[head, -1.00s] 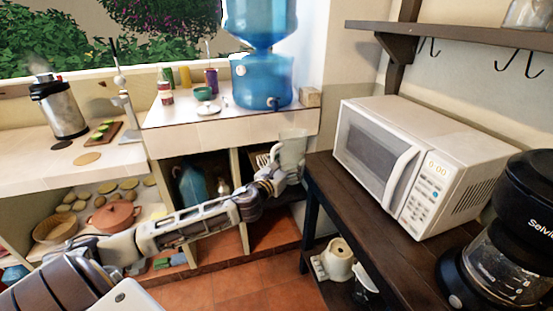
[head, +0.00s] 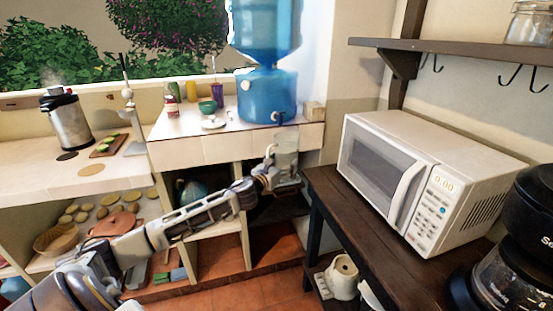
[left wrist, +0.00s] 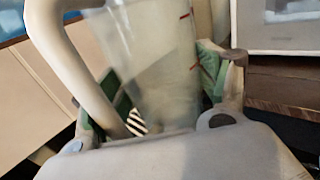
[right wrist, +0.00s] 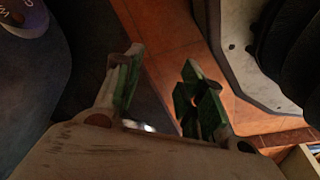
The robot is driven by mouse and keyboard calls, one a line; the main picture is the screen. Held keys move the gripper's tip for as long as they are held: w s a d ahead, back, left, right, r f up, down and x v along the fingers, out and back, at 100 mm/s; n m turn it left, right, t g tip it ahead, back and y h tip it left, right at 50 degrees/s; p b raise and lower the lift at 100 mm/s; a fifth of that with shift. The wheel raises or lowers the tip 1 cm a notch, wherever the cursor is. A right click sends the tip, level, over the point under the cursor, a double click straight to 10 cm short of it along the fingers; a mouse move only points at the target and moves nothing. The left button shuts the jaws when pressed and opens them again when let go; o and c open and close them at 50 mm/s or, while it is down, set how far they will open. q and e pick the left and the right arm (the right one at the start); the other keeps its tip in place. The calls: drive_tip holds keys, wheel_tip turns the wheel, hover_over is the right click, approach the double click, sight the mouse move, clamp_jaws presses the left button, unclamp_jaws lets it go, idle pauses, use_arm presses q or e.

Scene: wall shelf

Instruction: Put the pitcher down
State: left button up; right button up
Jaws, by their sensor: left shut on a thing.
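The pitcher (head: 287,152) is pale and see-through with a light handle, and it stands roughly upright. In the head view it is in front of the tiled counter's right end, left of the dark table. My left gripper (head: 270,172) is shut on it. In the left wrist view, the pitcher (left wrist: 160,60) fills the space between the green-padded fingers, with its handle at the left and red marks on its side. Its base is hidden there. My right gripper (right wrist: 160,85) is open and empty in the right wrist view; it does not show in the head view.
The dark table (head: 345,215) carries a white microwave (head: 425,180) and a black coffee maker (head: 505,260). The tiled counter (head: 235,145) holds a blue water dispenser (head: 267,97), a green bowl (head: 207,105) and small items. Bare counter shows left of the dispenser.

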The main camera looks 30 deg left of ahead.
sight(276, 161)
use_arm(q)
drive_tip(key=shift+w+a, duration=1)
drive_tip(key=shift+a, duration=0.2)
drive_tip(key=shift+w+a, duration=0.2)
drive_tip(key=shift+w, duration=0.05)
use_arm(e)
drive_tip(key=shift+w+a+r, duration=0.1)
drive_tip(key=shift+w+r, duration=0.15)
drive_tip(key=shift+r, duration=0.1)
use_arm(q)
drive_tip(key=shift+a, duration=0.1)
